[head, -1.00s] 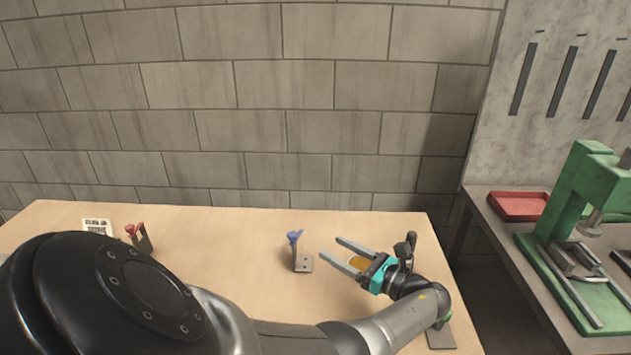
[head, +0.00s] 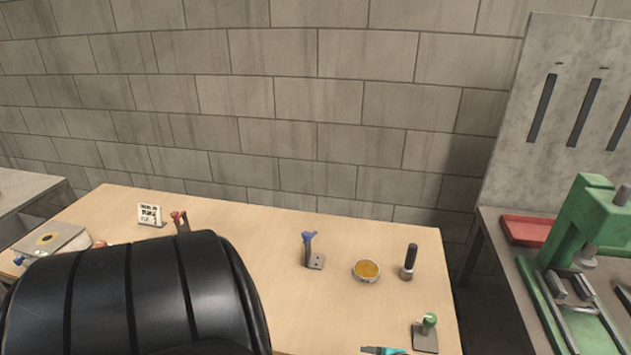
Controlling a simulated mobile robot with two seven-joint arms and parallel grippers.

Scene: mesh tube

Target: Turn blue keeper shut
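The blue keeper (head: 309,236) sits at the top of a small grey upright bracket (head: 309,253) in the middle of the table. It looks like a small forked blue piece, tilted slightly; whether it is turned open or shut is too small to tell. My large black arm link covers the table's left front. My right gripper is not seen.
A round amber-topped tin (head: 366,271), a black-handled tool (head: 409,262) and a green knob on a plate (head: 427,326) stand to the right. A red-topped bracket (head: 181,221) and a printed card (head: 150,215) stand left. A green press (head: 585,230) is on the side bench.

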